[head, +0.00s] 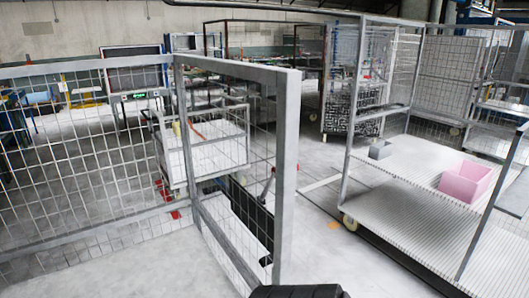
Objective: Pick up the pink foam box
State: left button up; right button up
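The pink foam box (466,182) sits on the ridged pale deck of a wire-mesh cart (410,210) at the right of the head view. It looks like an open-topped box and stands upright. A cart post stands near it at the right front.
A small grey box (381,150) lies on the same deck, left of the pink one. A mesh fence with a grey post (287,175) stands close in front. A white mesh cart (215,145) is behind it. Bare floor (325,245) lies between fence and right cart.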

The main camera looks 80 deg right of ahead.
aim_at(465, 180)
jog(key=z, duration=3.9)
jog(key=i+l, duration=0.15)
jog(key=i, duration=0.4)
jog(key=i+l+z, duration=0.15)
jog(key=i, duration=0.45)
